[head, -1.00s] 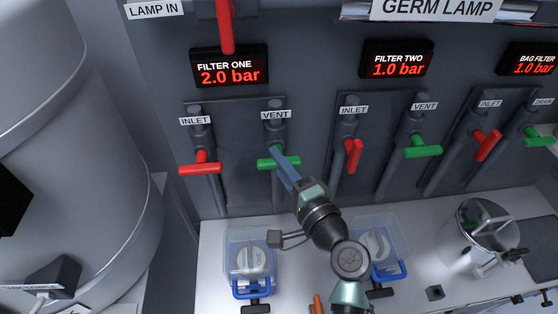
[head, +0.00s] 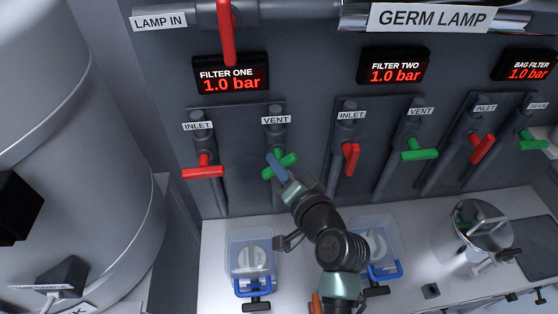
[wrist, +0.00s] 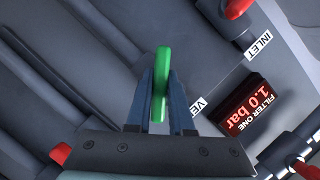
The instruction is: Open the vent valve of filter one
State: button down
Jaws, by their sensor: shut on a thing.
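The green vent handle of filter one (head: 289,160) sits on its pipe under the VENT label, tilted with its right end higher than its left. My gripper (head: 272,163) is at this handle. In the wrist view the green handle (wrist: 161,80) stands between the two fingers of my gripper (wrist: 160,90), which are shut on it. The filter one display (head: 231,74) reads 1.0 bar. The red inlet handle of filter one (head: 203,172) is left of the vent handle and lies nearly level. Part of the vent handle is hidden behind my gripper in the head view.
Filter two's red inlet handle (head: 351,158) and green vent handle (head: 419,155) are to the right. A red lamp lever (head: 228,35) hangs above. Clear boxes with blue clasps (head: 254,287) stand on the white counter below. A large grey tank (head: 100,130) fills the left.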

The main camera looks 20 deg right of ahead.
jog(key=n+h+p, duration=0.1)
jog(key=n, duration=0.1)
jog(key=n+g+h+p, duration=0.1)
jog(key=n, duration=0.1)
jog(key=shift+r+g, duration=0.1)
jog(key=shift+g, duration=0.2)
jog(key=shift+n+g+h+p, duration=0.3)
jog(key=shift+n+h+p, duration=0.5)
jog(key=shift+n+h, duration=0.55)
jog(key=shift+n, duration=0.25)
jog(key=c, duration=0.8)
grip_release()
jog(key=shift+s, duration=0.1)
jog(key=b+v, duration=0.1)
jog(key=v, duration=1.1)
jog(key=shift+s+r+b, duration=0.15)
jog(key=shift+s+b, duration=0.25)
